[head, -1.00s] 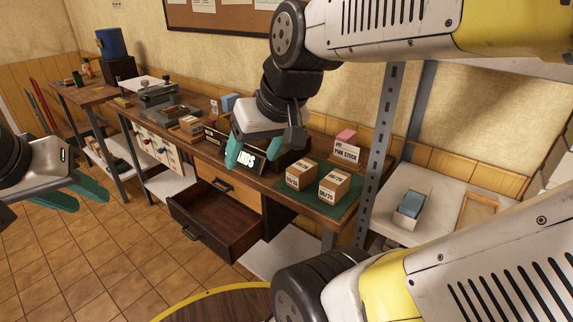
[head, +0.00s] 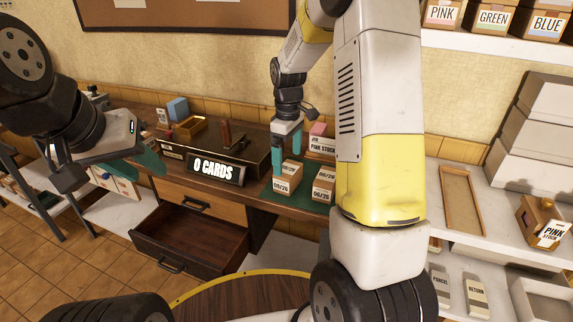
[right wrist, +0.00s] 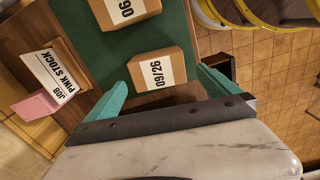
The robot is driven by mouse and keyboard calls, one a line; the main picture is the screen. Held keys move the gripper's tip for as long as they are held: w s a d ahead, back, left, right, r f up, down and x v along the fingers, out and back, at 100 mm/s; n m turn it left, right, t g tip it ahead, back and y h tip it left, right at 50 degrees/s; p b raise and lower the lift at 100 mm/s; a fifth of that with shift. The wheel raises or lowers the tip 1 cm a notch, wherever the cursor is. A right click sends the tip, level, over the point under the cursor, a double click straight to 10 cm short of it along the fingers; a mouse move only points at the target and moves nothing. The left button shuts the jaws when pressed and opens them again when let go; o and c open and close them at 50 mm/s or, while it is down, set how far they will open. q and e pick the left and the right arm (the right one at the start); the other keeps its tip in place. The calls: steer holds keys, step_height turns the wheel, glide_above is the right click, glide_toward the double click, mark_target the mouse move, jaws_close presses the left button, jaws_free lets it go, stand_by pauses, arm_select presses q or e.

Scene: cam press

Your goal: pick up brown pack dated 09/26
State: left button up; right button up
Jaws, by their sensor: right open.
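The brown pack dated 09/26 (right wrist: 158,68) sits on the green mat (head: 257,190); its label also faces me in the head view (head: 288,180). My right gripper (head: 288,165) is open and points down at this pack. In the right wrist view its teal fingers (right wrist: 162,88) stand to either side of the pack's near end, with nothing gripped. A second brown pack (head: 324,184) sits just right of it; its label starts with 06 in the right wrist view (right wrist: 124,10). My left gripper (head: 145,162) hangs at the left, its jaw opening unclear.
A pink stock sign (head: 322,147) and a pink block (head: 319,129) stand behind the packs. The 0 CARDS box (head: 216,169) is to their left, above an open drawer (head: 190,240). A shelf with an empty wooden tray (head: 461,200) is at the right.

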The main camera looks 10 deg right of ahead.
mark_target(288, 168)
step_height(288, 168, down, 8)
steer(key=shift+w+d+r, duration=0.1)
steer(key=shift+w+r, duration=0.05)
steer(key=shift+r, duration=0.05)
steer(key=c, duration=1.5)
steer(key=shift+r, duration=0.15)
